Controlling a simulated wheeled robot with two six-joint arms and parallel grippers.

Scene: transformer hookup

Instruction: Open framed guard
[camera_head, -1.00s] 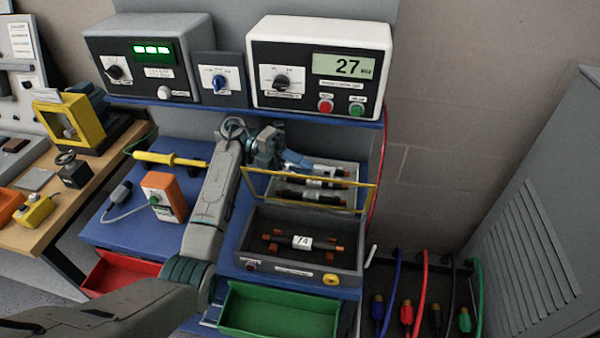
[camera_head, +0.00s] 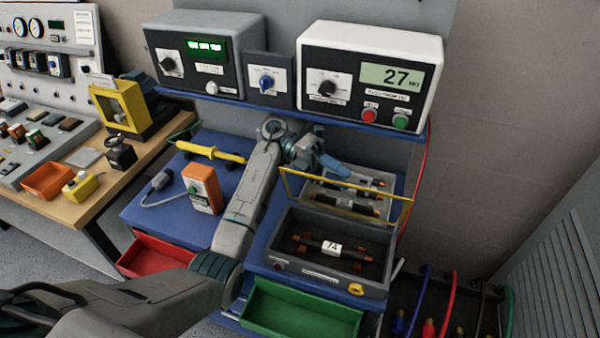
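The framed guard (camera_head: 385,193), a clear panel in a thin yellow frame, stands raised at the back edge of an open grey box (camera_head: 365,277). Inside the box lies a black part with copper-coloured ends and a white numbered label (camera_head: 331,248). My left gripper (camera_head: 350,178) is behind the top left part of the guard, its blue fingers pointing right. I cannot tell whether it touches the frame or whether its fingers are open. My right gripper is not in view.
A grey tray (camera_head: 385,180) with black parts lies behind the guard. Instruments stand on the shelf above, including a white meter (camera_head: 440,50) reading 27. A green bin (camera_head: 300,312) is in front, an orange tester (camera_head: 203,187) at left, coloured cables (camera_head: 447,295) at right.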

